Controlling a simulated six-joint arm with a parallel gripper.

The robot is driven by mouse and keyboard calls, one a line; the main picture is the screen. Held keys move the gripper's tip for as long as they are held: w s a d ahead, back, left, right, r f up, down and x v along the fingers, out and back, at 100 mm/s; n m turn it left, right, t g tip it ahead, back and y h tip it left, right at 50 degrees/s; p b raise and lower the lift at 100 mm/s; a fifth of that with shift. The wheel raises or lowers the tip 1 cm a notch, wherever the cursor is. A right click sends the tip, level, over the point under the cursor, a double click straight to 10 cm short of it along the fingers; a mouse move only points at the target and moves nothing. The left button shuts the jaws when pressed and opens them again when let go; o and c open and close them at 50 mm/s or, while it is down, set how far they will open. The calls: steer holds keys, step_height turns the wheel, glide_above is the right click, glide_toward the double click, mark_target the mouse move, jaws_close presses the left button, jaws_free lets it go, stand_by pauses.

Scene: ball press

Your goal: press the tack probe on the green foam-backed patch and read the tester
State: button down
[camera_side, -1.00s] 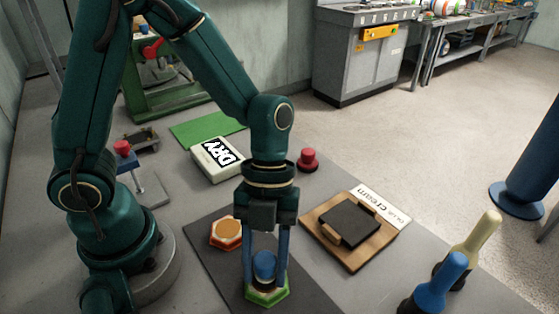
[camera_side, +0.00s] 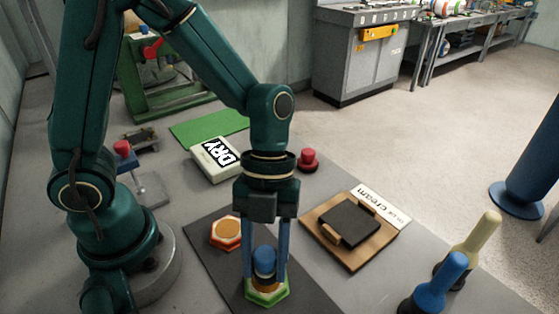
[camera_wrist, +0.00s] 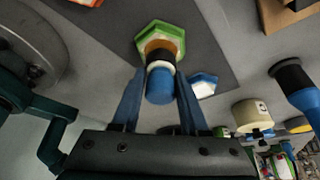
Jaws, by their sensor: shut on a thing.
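My gripper (camera_side: 265,264) points straight down and is shut on the blue-topped tack probe (camera_side: 264,256), which has a pale band and a dark lower end. The probe is upright over the green-rimmed hexagonal patch (camera_side: 281,293) on the dark mat. In the wrist view the probe (camera_wrist: 160,88) sits between my fingers (camera_wrist: 155,103), in front of the green patch (camera_wrist: 143,43) with its orange-brown middle. I cannot tell whether the probe's lower end touches the patch. I cannot make out a tester readout.
An orange-rimmed hexagonal patch (camera_side: 226,233) lies on the dark mat (camera_side: 207,254). A white and blue hexagon (camera_wrist: 204,86) shows in the wrist view. A wooden board with a black pad (camera_side: 349,224), a blue handle (camera_side: 437,284) and a cream handle (camera_side: 476,243) stand to the right.

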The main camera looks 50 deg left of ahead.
steer(key=shift+r, duration=2.75)
steer(key=n, duration=0.1)
steer(key=n+t, duration=0.1)
steer(key=n, duration=0.2)
steer(key=shift+w+a+f+h, duration=0.1)
steer(key=shift+w+a+h, duration=0.2)
steer(key=shift+h, duration=0.1)
steer(key=w+a+r+n+t+y, duration=0.2)
steer(key=a+n, duration=0.5)
steer(key=n, duration=0.4)
steer(key=w+a+r+n+t+y, duration=0.2)
steer(key=w+a+r+n+t, duration=0.2)
steer(key=n, duration=0.8)
steer(key=w+a+r, duration=0.1)
steer(key=w+a, duration=0.1)
steer(key=a, duration=0.1)
steer(key=shift+w+a+r+t, duration=0.2)
steer(key=shift+a+r+t, duration=0.1)
steer(key=shift+t, duration=0.1)
